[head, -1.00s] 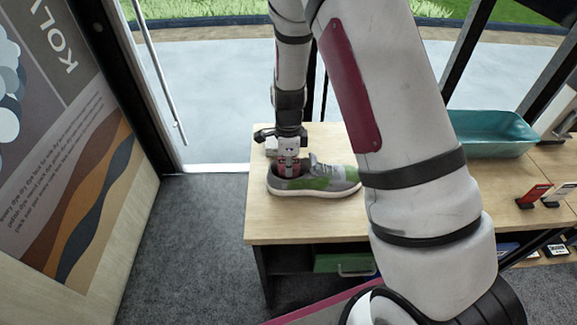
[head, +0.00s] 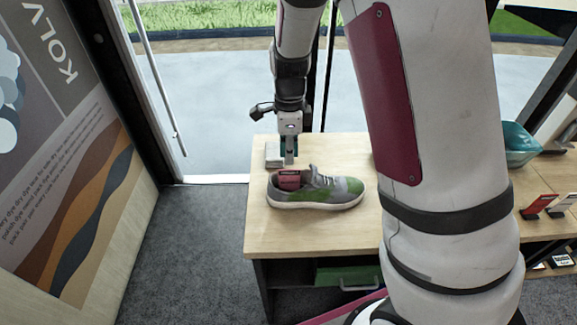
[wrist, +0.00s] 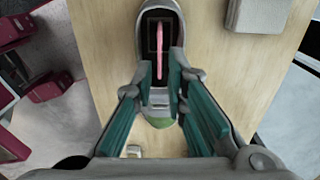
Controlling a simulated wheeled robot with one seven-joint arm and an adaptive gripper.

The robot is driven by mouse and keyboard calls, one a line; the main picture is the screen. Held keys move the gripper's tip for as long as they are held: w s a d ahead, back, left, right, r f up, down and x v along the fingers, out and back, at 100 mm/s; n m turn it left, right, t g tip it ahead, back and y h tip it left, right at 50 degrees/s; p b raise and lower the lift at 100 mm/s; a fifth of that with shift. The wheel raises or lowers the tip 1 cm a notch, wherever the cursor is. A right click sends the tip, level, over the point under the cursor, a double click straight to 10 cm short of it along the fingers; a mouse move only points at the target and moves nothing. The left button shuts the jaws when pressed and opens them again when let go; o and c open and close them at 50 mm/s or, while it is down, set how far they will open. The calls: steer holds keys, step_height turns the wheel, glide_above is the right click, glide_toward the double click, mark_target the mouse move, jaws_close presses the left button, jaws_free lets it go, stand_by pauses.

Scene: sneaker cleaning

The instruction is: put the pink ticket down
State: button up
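A grey and green sneaker (head: 318,192) with a pale sole stands on the wooden table. The pink ticket (head: 289,181) stands in the sneaker's opening, its upper part showing above the collar. In the wrist view the ticket (wrist: 160,50) is a thin pink strip seen edge-on inside the opening of the sneaker (wrist: 177,12). The ticket's lower part is hidden in the shoe.
The wooden table (head: 262,236) has bare room left and in front of the shoe. A small grey block (head: 273,153) lies behind the shoe.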

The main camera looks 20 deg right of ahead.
steer(key=shift+r, duration=0.9)
steer(key=s+r+n+t+y, duration=0.1)
steer(key=s+r+n, duration=0.35)
steer(key=r, duration=0.25)
steer(key=s+r+n+t, duration=0.1)
steer(key=s+r+n, duration=0.35)
steer(key=r, duration=0.35)
steer(key=s+r+n+t+h, duration=0.1)
steer(key=s+r+n+t, duration=0.2)
steer(key=s+n, duration=0.9)
steer(key=shift+s+r+n+t, duration=0.3)
steer(key=shift+s+r, duration=0.6)
steer(key=shift+r, duration=0.7)
